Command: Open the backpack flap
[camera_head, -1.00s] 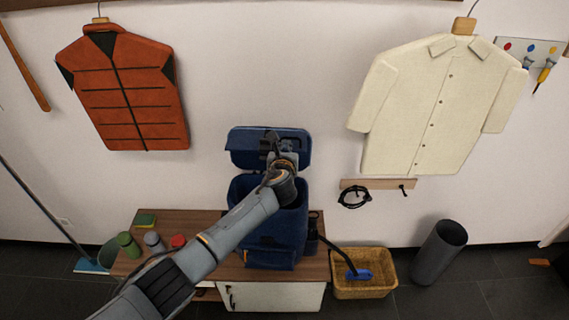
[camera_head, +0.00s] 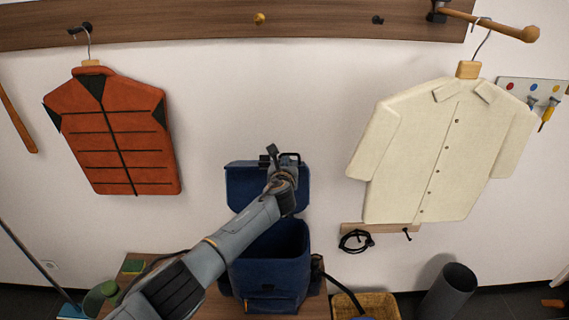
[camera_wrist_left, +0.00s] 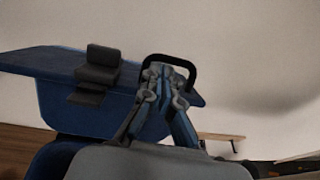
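The blue backpack (camera_head: 268,272) stands upright against the wall with its top open. Its flap (camera_head: 240,188) is raised and stands up behind the opening, against the wall. The flap also shows in the left wrist view (camera_wrist_left: 75,100), with a dark buckle (camera_wrist_left: 98,72) and a black handle loop (camera_wrist_left: 168,60) at its edge. My left gripper (camera_head: 280,165) is at the flap's upper right part. My right gripper is out of view.
The backpack stands on a wooden bench (camera_head: 315,306).

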